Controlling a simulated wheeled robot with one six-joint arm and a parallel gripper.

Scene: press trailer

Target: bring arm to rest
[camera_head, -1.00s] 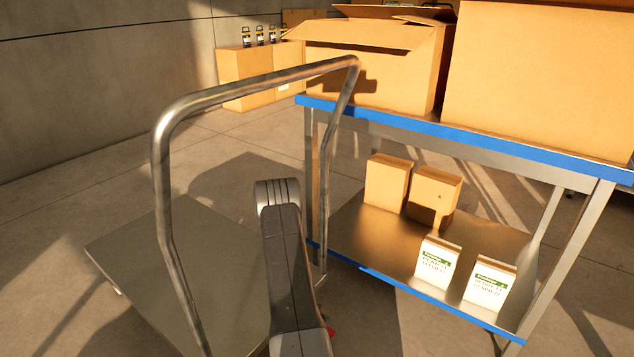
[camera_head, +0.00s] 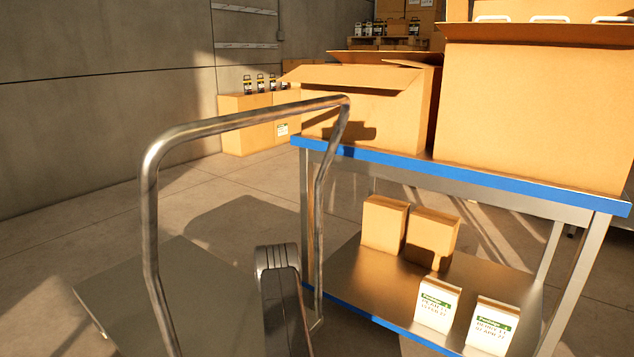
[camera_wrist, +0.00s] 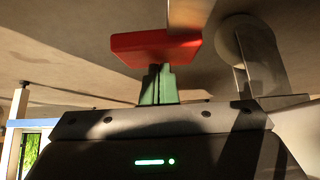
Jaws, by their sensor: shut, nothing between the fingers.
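My gripper is out of sight in that view. In the wrist view my gripper (camera_wrist: 157,72) shows its dark body with green lights, green fingers close together and a red piece at their end. It is shut with nothing between the fingers.
A platform trolley with a tall handle (camera_head: 150,215) stands close in front. A blue-edged metal table (camera_head: 480,187) is on the right, bearing large cardboard boxes (camera_head: 540,105). Small boxes (camera_head: 384,223) and white-labelled packs (camera_head: 436,305) stand on its lower shelf. Open floor lies at left.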

